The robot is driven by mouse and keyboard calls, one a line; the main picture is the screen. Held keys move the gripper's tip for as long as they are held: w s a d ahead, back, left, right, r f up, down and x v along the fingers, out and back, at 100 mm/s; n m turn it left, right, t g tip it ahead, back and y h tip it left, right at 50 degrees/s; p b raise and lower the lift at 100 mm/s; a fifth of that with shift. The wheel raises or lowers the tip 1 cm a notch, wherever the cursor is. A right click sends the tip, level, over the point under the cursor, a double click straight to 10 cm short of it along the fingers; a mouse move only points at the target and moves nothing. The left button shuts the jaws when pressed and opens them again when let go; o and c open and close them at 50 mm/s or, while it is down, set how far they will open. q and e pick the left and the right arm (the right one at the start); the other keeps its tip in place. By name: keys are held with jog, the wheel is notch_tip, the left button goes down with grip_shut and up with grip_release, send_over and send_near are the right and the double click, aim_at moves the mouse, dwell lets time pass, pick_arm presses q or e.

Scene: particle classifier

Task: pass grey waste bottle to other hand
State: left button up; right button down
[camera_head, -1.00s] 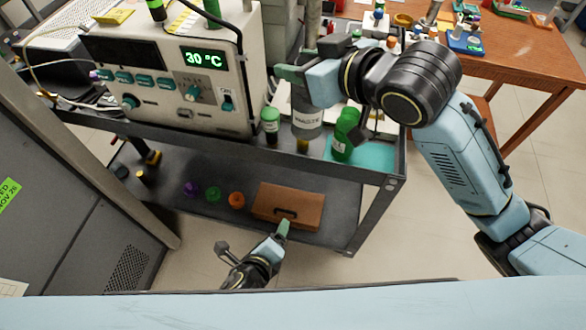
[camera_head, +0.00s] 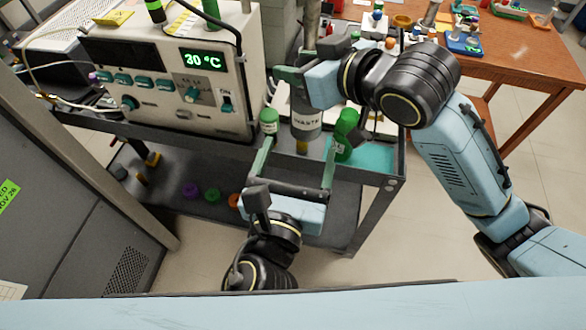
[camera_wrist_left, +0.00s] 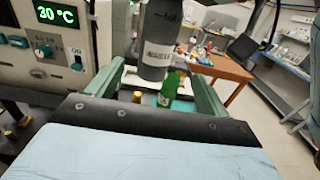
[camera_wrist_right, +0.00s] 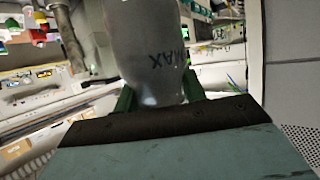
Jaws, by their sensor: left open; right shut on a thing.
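The grey waste bottle (camera_head: 306,122) has a white WASTE label and hangs upright above the cart's top shelf. My right gripper (camera_head: 300,77) is shut on its upper part. In the right wrist view the bottle (camera_wrist_right: 150,50) stands between the green fingers, with MAX marked on it. My left gripper (camera_head: 298,150) is open below and in front of the bottle, its green fingers pointing up towards it. In the left wrist view the bottle (camera_wrist_left: 160,42) shows beyond and between the open fingers, apparently not touched by them.
A teal mat (camera_head: 375,157) lies at the cart's right end. The heating unit (camera_head: 170,75) with a 30 °C display fills the left of the shelf. A wooden table (camera_head: 530,62) stands behind.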

aim_at(308, 123)
pick_arm(q)
jog(key=x, duration=0.9)
jog(key=shift+w+f, duration=0.1)
jog(key=shift+d, duration=0.1)
jog(key=c, duration=1)
jog(key=shift+c, duration=0.7)
pick_arm(e)
jog(key=c, duration=1.2)
grip_release()
jog(key=o, duration=0.5)
jog(key=shift+c, duration=0.2)
